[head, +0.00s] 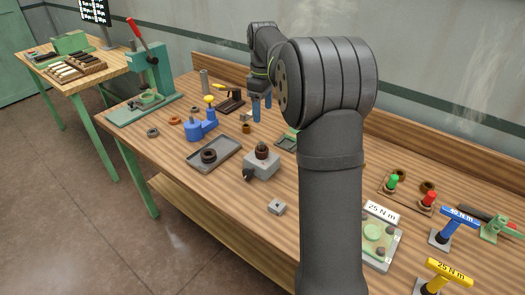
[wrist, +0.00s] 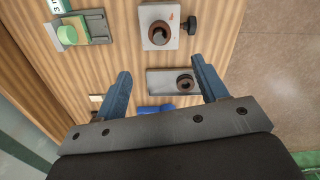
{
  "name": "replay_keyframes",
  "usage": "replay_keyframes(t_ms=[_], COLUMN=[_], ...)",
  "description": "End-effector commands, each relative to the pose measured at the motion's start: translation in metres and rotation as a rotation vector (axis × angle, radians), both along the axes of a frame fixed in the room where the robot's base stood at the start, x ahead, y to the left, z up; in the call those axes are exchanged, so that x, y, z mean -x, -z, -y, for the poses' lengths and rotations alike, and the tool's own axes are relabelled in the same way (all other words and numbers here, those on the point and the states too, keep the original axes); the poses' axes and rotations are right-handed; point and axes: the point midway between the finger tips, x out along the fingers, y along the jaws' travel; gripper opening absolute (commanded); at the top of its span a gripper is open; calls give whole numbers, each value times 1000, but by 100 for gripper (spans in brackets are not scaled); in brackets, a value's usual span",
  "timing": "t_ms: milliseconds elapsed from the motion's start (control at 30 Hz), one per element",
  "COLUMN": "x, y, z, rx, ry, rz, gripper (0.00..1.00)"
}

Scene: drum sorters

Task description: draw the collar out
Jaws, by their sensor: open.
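A grey block (head: 262,167) with a dark side knob (head: 247,174) stands mid-bench. A brown collar (head: 261,152) sits in its top, partly sunk as far as I can tell. In the wrist view, the block (wrist: 147,14) is at the top, with the brown collar (wrist: 159,33) round a darker centre. A separate dark ring (head: 208,156) lies in a shallow grey tray (head: 230,151); it also shows in the wrist view (wrist: 185,83). My gripper (head: 261,107) has blue fingers, open and empty, above the bench behind the block. The fingers also show in the wrist view (wrist: 163,77).
A blue fixture (head: 202,130) stands behind the tray, and a green press (head: 146,75) at the far left. A small grey block (head: 276,207) lies at the front. Torque handles (head: 455,218) stand at the right.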

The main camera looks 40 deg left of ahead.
Motion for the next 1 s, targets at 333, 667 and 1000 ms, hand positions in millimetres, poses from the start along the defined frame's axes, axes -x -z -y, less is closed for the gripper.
replay_keyframes(t_ms=[333, 667, 1000], x=[0, 0, -1], y=[77, 108, 152], z=[1, 0, -1], rx=[4, 2, 1], ry=[-1, -1, -1], rz=[-3, -2, -2], gripper=[66, 66, 66])
